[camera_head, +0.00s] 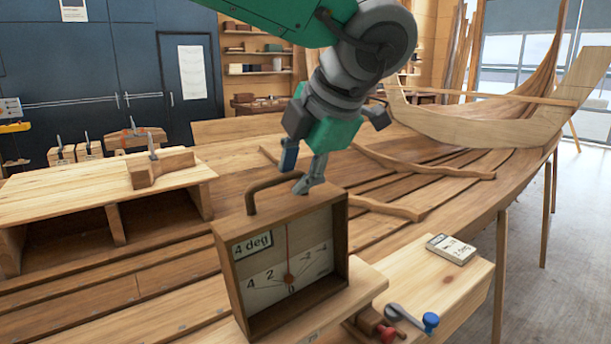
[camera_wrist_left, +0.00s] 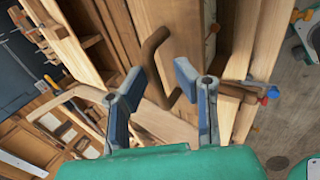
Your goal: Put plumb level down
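The plumb level (camera_head: 288,262) is a wooden box with a pale dial, a red needle near vertical and a "4 deg" label. It stands upright on a light wooden board (camera_head: 362,285). Its brown arched handle (camera_head: 262,184) is on top and also shows in the left wrist view (camera_wrist_left: 152,52). My left gripper (camera_head: 299,170) is just above the top of the level, at the right end of the handle. In the wrist view its two fingers (camera_wrist_left: 158,76) are apart, with the handle between and just beyond the tips. The fingers do not close on it. My right gripper is not seen.
A crank with a blue knob (camera_head: 412,318) and a small labelled box (camera_head: 451,249) are on the wooden block at the right. A wooden shelf unit (camera_head: 100,197) with a clamped block (camera_head: 160,169) stands left. The planked hull (camera_head: 470,195) stretches behind.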

